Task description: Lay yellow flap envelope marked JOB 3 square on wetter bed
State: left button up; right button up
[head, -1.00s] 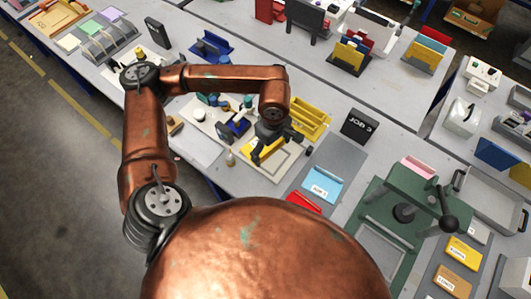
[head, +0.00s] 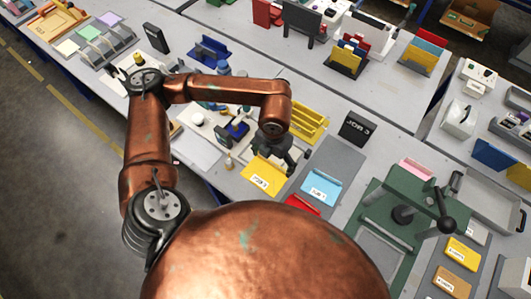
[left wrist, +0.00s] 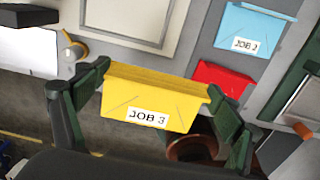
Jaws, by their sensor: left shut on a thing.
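A yellow flap envelope (head: 264,174) labelled JOB 3 is held by my left gripper (head: 278,154), one finger at each short side. In the left wrist view the envelope (left wrist: 152,97) lies across the picture between the fingers, label readable and near the lower edge. The pale board with a rectangular outline (left wrist: 128,20), which looks like the wetter bed, is at the top of the left wrist view, beyond the envelope. In the head view my gripper hides much of that board. The envelope's height above the bench is hard to tell. My right gripper is out of view.
A blue JOB 2 envelope (head: 320,186) and a red one (head: 302,204) lie on a grey mat (head: 342,158) to the right. A yellow rack (head: 310,122) and a black sign block (head: 357,128) stand behind. A green press (head: 402,210) is further right.

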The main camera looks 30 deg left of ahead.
pick_arm(q)
jog(key=w+a+f, duration=0.2)
jog(key=w, duration=0.1)
jog(key=w+a+f, duration=0.2)
jog(key=w+f, duration=0.1)
jog(key=w, duration=0.1)
jog(key=w+a+f, duration=0.2)
jog(key=w+f, duration=0.1)
jog(key=shift+w+f, duration=0.15)
jog(key=shift+w, duration=0.15)
jog(key=shift+w+a+f, duration=0.35)
jog(key=shift+w+f, duration=0.05)
jog(key=shift+f, duration=0.2)
jog(key=shift+w+f, duration=0.1)
jog(key=shift+f, duration=1.5)
jog(key=shift+b, duration=0.3)
jog(key=shift+f, duration=0.15)
jog(key=o, duration=0.9)
jog(key=shift+o, duration=0.2)
